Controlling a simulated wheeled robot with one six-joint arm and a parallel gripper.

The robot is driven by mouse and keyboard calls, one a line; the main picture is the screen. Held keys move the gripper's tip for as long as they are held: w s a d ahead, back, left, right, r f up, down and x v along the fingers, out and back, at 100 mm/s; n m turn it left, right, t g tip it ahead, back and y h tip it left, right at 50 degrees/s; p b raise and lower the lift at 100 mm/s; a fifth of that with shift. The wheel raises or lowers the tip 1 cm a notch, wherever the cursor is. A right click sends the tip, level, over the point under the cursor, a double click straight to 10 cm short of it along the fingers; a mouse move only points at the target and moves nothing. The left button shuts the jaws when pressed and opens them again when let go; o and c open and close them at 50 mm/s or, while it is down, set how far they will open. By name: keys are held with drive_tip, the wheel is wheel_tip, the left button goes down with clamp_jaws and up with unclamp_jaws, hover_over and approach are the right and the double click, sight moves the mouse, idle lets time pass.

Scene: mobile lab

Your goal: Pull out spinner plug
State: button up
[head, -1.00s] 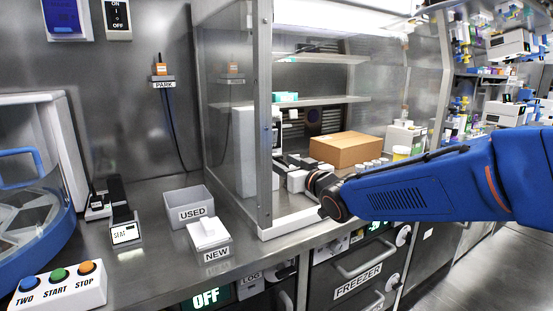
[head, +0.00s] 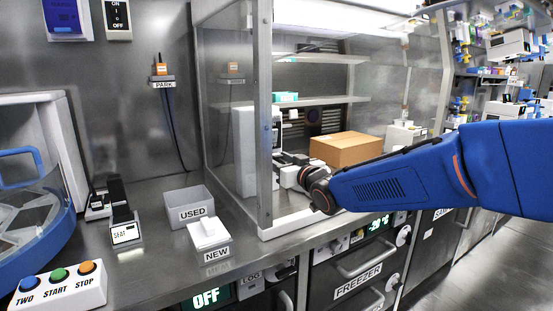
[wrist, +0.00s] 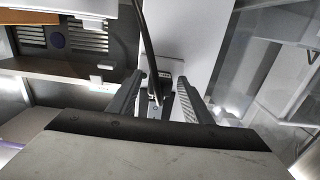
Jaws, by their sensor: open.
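My gripper (wrist: 163,92) is open in the wrist view, with one dark finger on each side. A dark cable (wrist: 147,40) comes down from the top of that view and ends between the fingers at a small dark-and-grey piece (wrist: 156,101). It may be the plug, but I cannot tell for sure, nor whether the fingers touch it. A tall white panel (wrist: 188,35) stands behind it. In the head view, my wrist hides much of the space around the gripper inside the glass-sided hood (head: 266,120). An orange-topped plug-like piece (head: 160,69) sits on the PARK holder (head: 162,83), its cable hanging down.
A cardboard box (head: 345,150) stands in the hood beyond my wrist. The hood's metal post and glass are close on the left. The USED bin (head: 190,202), the NEW box (head: 208,233) and the button box (head: 58,286) stand on the counter.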

sight(284, 162)
idle(0.4)
clamp_jaws()
drive_tip(key=shift+v, duration=3)
drive_tip(key=shift+w, duration=0.1)
drive_tip(key=shift+x, duration=1.35)
drive_tip(key=v, duration=0.6)
drive_tip(key=shift+s+d+f+h, duration=0.2)
drive_tip(key=shift+s+h, duration=0.05)
drive_tip(key=shift+h, duration=0.05)
